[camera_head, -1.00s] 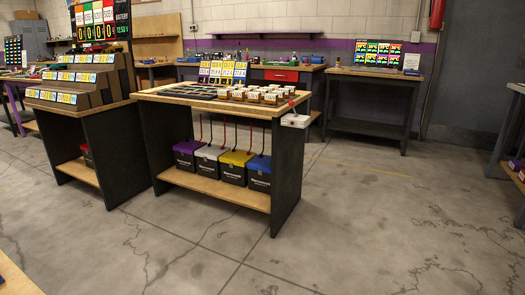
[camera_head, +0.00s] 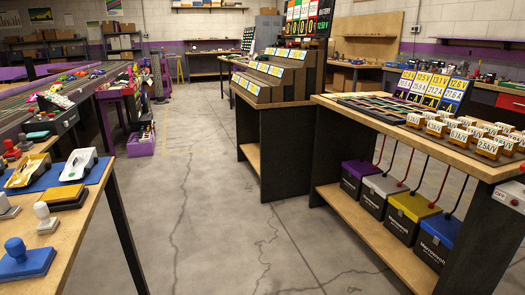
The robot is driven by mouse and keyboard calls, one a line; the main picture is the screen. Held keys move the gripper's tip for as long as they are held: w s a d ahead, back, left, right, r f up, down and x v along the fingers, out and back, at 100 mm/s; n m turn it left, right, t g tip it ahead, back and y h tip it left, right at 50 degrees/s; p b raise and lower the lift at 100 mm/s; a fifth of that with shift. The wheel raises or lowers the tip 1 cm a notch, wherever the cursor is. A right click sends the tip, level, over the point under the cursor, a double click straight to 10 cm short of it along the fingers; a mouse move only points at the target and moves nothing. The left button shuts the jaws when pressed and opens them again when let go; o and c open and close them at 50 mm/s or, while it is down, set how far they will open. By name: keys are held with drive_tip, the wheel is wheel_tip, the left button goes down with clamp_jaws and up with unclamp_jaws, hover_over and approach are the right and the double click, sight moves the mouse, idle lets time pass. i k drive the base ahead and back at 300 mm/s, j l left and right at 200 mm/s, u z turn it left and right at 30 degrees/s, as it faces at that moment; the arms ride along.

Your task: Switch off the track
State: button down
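A long raised surface with dark grey lanes, which looks like the slot track (camera_head: 100,83), runs along the left, with colourful small items on it. A dark grey box with red parts (camera_head: 61,117) sits at its near end; I cannot make out a switch on it. A white box (camera_head: 508,196) is fixed to the right end of the wooden table at right; its details are too small to read. No clearly marked track switch shows. My gripper is not in view.
A wooden table at left (camera_head: 60,222) holds car bodies and stamp-like knobbed tools. The right table (camera_head: 372,122) carries labelled blocks, with several batteries (camera_head: 411,213) on its lower shelf. A stepped display stand (camera_head: 270,80) is behind. Bare floor (camera_head: 200,190) lies between.

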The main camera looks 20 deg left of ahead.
sight(31, 110)
drive_tip(key=i+j+u, duration=0.25)
drive_tip(key=i+u, duration=0.15)
drive_tip(key=i, duration=0.15)
drive_tip(key=i+j+u, duration=0.1)
drive_tip(key=i+u, duration=0.35)
drive_tip(key=i, duration=0.15)
drive_tip(key=i+l+u, duration=0.1)
drive_tip(key=i+u, duration=0.3)
drive_tip(key=i, duration=0.2)
drive_tip(key=i+u, duration=0.3)
drive_tip(key=i, duration=0.2)
drive_tip(key=i+u, duration=0.3)
drive_tip(key=i, duration=0.2)
drive_tip(key=i+l+u, duration=0.3)
drive_tip(key=i, duration=0.2)
drive_tip(key=i+l+u, duration=0.3)
drive_tip(key=i, duration=0.2)
drive_tip(key=i+j+u, duration=0.1)
drive_tip(key=i+u, duration=0.7)
drive_tip(key=i+l+u, duration=0.1)
drive_tip(key=i+u, duration=0.3)
drive_tip(key=k, duration=0.05)
